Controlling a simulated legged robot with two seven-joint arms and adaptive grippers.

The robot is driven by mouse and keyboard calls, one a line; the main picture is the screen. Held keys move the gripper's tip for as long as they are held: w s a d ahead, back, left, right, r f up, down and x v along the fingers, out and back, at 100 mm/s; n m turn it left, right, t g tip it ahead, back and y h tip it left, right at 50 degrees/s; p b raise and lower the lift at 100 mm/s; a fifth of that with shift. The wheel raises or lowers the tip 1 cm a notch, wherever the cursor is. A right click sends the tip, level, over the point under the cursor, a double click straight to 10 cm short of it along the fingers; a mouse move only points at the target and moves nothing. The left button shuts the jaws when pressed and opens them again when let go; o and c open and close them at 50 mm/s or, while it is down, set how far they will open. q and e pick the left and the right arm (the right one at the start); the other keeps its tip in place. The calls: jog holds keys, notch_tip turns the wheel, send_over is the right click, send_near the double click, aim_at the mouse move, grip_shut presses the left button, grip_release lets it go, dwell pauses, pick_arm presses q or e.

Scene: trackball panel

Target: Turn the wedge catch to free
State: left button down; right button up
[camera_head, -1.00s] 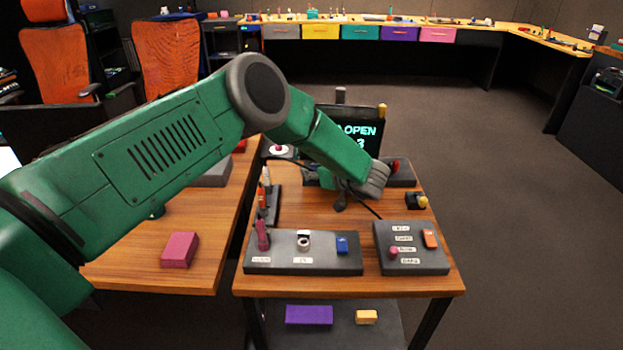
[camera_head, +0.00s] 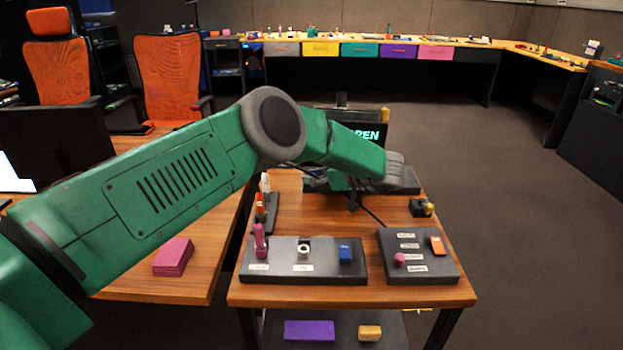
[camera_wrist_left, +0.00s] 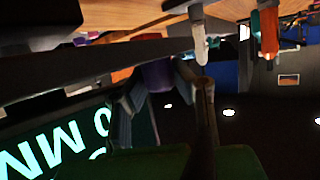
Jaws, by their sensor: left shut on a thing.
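My left gripper (camera_head: 354,196) is at the back of the small table, low in front of the screen, with its wrist over the dark panel there. It is shut on a small part that the head view hides. In the left wrist view the two fingers (camera_wrist_left: 172,100) come together around a purplish part (camera_wrist_left: 156,76), dark and partly covered, which seems to be the wedge catch. Its shape and turn angle cannot be made out. The screen (camera_head: 370,136) is partly behind my arm; "PEN" in light letters shows on it. My right gripper is not in view.
A grey panel (camera_head: 283,273) with a pink lever, a white ring and a blue switch stands at the front. A labelled panel (camera_head: 440,267) is to its right. A cable runs across the middle.

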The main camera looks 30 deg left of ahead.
pick_arm(q)
jog(key=c, duration=1.3)
grip_release()
jog(key=shift+w+d, duration=0.1)
jog(key=shift+d, duration=0.3)
jog(key=shift+r, duration=0.1)
jog(key=shift+d+r, duration=0.1)
jog(key=shift+d, duration=0.05)
jog(key=v, duration=1.2)
jog(key=shift+d+f, duration=0.1)
jog(key=shift+f, duration=0.15)
jog(key=shift+a, duration=0.2)
jog(key=shift+d, duration=0.1)
